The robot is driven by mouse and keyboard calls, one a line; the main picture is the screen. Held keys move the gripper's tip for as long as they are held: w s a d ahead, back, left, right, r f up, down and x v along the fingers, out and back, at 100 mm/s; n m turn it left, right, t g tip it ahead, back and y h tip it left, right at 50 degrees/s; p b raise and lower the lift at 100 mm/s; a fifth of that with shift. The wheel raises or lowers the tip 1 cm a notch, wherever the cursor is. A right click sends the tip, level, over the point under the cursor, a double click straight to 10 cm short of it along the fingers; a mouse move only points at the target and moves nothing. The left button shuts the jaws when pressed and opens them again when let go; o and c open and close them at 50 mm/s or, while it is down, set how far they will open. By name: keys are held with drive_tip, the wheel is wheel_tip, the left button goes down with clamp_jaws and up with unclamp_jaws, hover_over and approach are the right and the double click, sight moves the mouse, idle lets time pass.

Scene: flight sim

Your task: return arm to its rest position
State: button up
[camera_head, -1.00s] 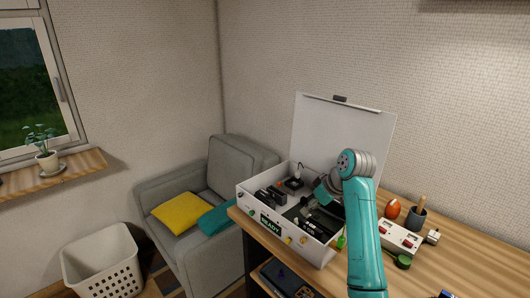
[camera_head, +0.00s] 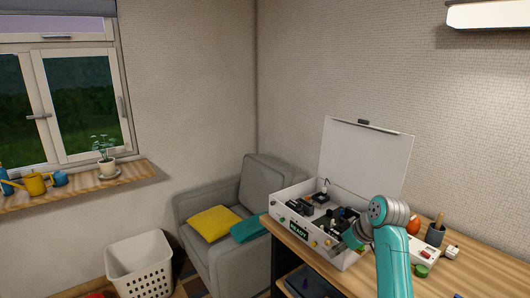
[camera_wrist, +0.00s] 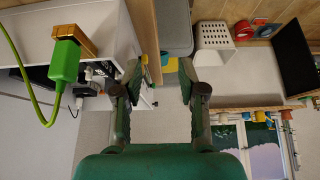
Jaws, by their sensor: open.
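My gripper (camera_wrist: 158,82) is open and empty in the wrist view, its two dark fingers apart with nothing between them. In the head view my teal arm is folded beside the front right corner of the open white case (camera_head: 318,250), and its gripper end is mostly hidden there. A green plug (camera_wrist: 65,62) with a gold-coloured end and a green cable shows at the case's edge in the wrist view, apart from my fingers. The case's front carries a lit READY display (camera_head: 299,231), and its lid (camera_head: 366,155) stands up.
The case stands on a wooden table (camera_head: 480,270) with a white power strip (camera_head: 424,250), a dark cup (camera_head: 435,234) and a red egg-shaped object (camera_head: 412,225). A grey armchair (camera_head: 268,180), a white basket (camera_head: 138,265) and a window shelf (camera_head: 75,188) are to the left.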

drive_tip(key=s+a+f+m+t, duration=0.1)
drive_tip(key=s+f, duration=0.4)
drive_tip(key=f, duration=0.5)
drive_tip(key=s+a+f+m+t, duration=0.1)
drive_tip(key=s+f+m, duration=0.1)
drive_tip(key=s+f, duration=0.5)
drive_tip(key=s+a+f+m+t+h, duration=0.1)
drive_tip(key=s+f+m+t+h, duration=0.15)
drive_tip(key=s+f, duration=1.1)
drive_tip(key=s+r+m+t, duration=0.1)
drive_tip(key=s+r, duration=0.2)
drive_tip(key=s, duration=0.7)
drive_tip(key=s+r+t, duration=0.2)
drive_tip(key=s, duration=0.9)
drive_tip(key=s+r+t, duration=0.2)
drive_tip(key=s+r, duration=1.2)
drive_tip(key=r, duration=0.1)
drive_tip(key=shift+s+a+r+h, duration=0.15)
drive_tip(key=shift+s+a+h, duration=0.1)
drive_tip(key=shift+s+h, duration=0.15)
